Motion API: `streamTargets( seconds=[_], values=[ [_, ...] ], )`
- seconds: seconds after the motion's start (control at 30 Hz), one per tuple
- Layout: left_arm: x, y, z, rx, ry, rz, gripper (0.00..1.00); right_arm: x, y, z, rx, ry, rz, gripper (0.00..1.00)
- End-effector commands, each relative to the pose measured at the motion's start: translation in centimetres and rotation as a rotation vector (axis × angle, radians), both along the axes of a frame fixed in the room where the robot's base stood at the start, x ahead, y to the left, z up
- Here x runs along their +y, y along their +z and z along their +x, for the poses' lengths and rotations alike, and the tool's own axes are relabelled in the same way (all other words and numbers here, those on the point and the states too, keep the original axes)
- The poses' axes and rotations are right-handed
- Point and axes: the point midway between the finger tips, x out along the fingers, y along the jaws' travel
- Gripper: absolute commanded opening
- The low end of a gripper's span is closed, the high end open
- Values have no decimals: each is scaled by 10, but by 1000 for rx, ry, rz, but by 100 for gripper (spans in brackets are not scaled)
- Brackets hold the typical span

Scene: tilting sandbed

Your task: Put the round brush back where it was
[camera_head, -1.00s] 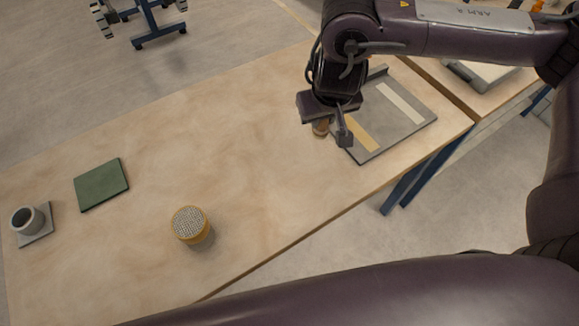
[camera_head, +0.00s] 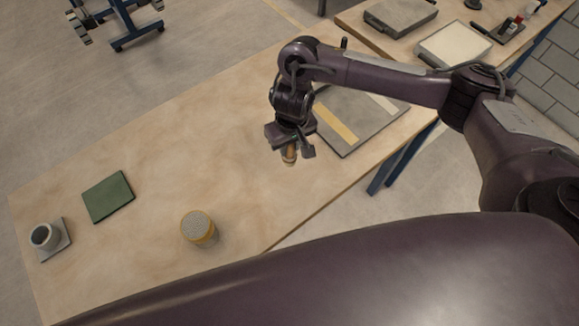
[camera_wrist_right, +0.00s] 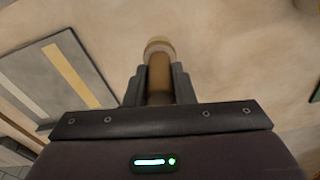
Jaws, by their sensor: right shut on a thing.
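The round brush (camera_head: 289,154) is in my right gripper (camera_head: 290,145), its light-brown end pointing down. In the right wrist view the brown shaft of the brush (camera_wrist_right: 158,75) sits between the two dark fingers (camera_wrist_right: 158,85), which are shut on it. A paler round end shows beyond the fingertips. The gripper is over the table just left of the grey board; I cannot tell how far above the wood. A grey round cup on a square base (camera_head: 46,238) stands at the table's left end, its opening facing up. My left gripper is not in view.
The grey board (camera_head: 362,118) with pale and yellow strips lies right of the gripper. A yellow tin with a meshed top (camera_head: 198,229) and a green square pad (camera_head: 108,196) are on the table (camera_head: 190,150). The wood between them is clear. Another table holds trays (camera_head: 453,46).

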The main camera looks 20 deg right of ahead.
Motion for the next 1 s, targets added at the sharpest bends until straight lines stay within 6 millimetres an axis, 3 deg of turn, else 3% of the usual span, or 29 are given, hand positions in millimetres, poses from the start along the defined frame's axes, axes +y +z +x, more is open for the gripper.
streamTargets(
  seconds=[0.03,0.1,0.37,0.6,1.0],
  values=[
    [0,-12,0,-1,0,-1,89,1,-21,-2,5,-4,2,0],
    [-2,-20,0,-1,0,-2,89,1,-38,-2,4,-3,3,0],
    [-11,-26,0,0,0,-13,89,0,-61,0,-1,-1,0,0],
    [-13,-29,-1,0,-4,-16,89,0,-94,0,1,-2,-1,0],
    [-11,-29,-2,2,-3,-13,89,0,-102,0,-2,-1,0,0]
  ],
)
